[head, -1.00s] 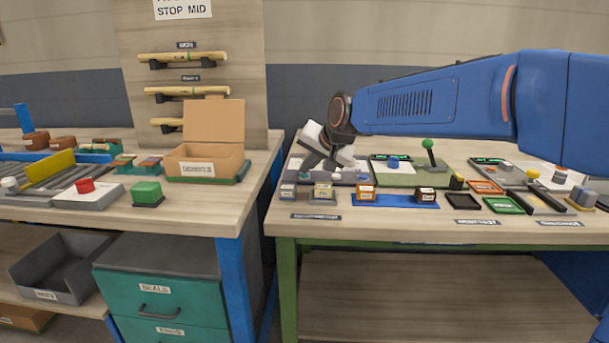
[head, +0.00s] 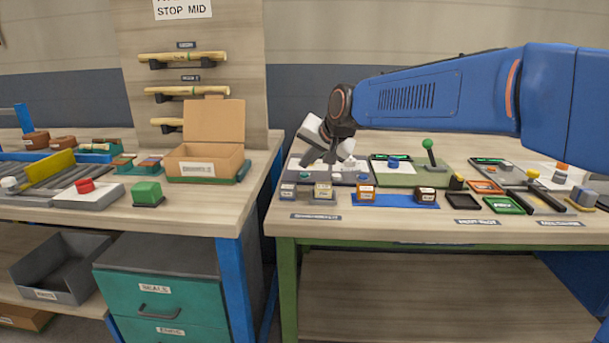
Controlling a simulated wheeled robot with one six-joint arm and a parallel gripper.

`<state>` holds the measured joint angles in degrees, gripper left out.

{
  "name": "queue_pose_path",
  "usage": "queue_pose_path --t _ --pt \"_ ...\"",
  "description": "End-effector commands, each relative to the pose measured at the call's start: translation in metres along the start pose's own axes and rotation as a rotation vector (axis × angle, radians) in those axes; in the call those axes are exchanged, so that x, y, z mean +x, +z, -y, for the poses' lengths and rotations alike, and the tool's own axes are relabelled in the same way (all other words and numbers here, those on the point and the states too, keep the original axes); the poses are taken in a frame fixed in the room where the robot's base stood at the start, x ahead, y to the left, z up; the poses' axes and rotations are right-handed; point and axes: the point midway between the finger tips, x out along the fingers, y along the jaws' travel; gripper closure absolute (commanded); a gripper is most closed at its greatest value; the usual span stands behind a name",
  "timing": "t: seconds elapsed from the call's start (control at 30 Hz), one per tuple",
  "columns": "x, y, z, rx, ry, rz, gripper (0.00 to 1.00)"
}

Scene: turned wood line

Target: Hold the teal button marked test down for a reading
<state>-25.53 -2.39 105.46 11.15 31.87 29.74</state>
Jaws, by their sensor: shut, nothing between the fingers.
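My gripper (head: 320,156) is shut and empty, pointing down over a grey panel (head: 297,174) at the left end of the right bench.
Small labelled blocks (head: 323,191) stand in front of the panel. To its right are a blue knob (head: 393,162), a green-topped lever (head: 429,146) and several trays. The left bench holds an open cardboard box (head: 207,161), a red button (head: 85,186) and a green block (head: 147,192).

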Motion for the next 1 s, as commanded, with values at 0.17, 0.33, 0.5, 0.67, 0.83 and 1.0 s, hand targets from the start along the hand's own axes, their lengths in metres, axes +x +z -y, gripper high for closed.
queue_pose_path --t 0.17,0.33,0.5,0.67,0.83,1.0 --pt "-0.003 -0.002 0.002 0.000 -0.001 -0.001 1.00" --pt "-0.012 -0.009 0.009 0.000 -0.001 -0.001 1.00" --pt "-0.021 -0.016 0.016 0.001 -0.001 -0.001 1.00" --pt "-0.030 -0.022 0.022 0.001 -0.001 0.000 1.00" --pt "-0.035 -0.025 0.025 0.000 0.000 0.000 1.00" --pt "-0.035 -0.025 0.025 0.000 0.000 0.000 1.00"
